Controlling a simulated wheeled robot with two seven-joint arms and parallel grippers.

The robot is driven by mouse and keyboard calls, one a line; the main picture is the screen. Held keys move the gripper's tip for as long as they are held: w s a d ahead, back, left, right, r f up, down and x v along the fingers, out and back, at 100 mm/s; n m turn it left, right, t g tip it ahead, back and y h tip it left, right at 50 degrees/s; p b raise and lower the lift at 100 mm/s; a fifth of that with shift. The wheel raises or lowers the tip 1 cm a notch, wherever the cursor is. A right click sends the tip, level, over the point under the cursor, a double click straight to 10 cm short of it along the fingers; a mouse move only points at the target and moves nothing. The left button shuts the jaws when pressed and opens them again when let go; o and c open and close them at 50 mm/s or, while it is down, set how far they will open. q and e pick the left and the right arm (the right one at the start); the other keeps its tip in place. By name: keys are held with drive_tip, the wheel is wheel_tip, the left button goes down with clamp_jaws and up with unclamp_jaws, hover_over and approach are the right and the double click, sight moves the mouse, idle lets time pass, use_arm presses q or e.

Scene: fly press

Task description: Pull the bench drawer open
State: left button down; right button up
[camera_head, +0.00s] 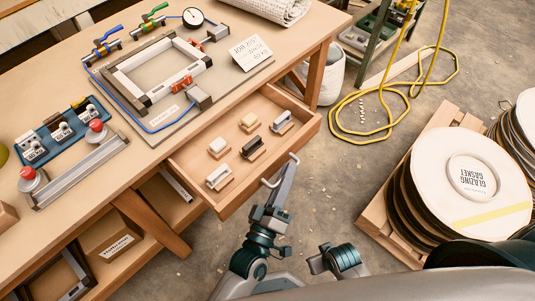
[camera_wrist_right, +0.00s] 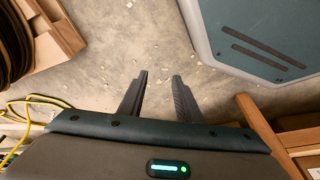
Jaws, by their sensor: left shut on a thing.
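The bench drawer (camera_head: 218,196) stands pulled out from the front of the wooden bench (camera_head: 150,165), with its inside showing. Several small parts on little blocks lie in it, one a black-topped piece (camera_head: 253,148). A metal bar handle (camera_head: 266,183) is on its front. My left gripper (camera_head: 291,162) is at the drawer front, shut on the handle; its fingers partly hide the handle. My right gripper shows in the right wrist view (camera_wrist_right: 159,78), with its two fingers apart and nothing between them, above the concrete floor.
A clamp frame (camera_head: 160,68) and a blue switch panel (camera_head: 62,132) are on the bench top. A pallet (camera_head: 374,212) with large stacked discs (camera_head: 470,185) stands at the right. A yellow hose (camera_head: 372,135) lies on the floor. Bare floor lies between drawer and pallet.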

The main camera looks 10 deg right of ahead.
use_arm(q)
drive_tip(key=shift+s+d, duration=0.55)
drive_tip(key=shift+s, duration=0.2)
drive_tip(key=shift+s+d, duration=0.55)
drive_tip(key=shift+s, duration=0.2)
use_arm(e)
drive_tip(key=shift+f, duration=0.6)
drive_tip(key=shift+s, duration=0.1)
use_arm(q)
drive_tip(key=c, duration=2.1)
unclamp_jaws()
drive_tip(key=shift+s+a, duration=0.1)
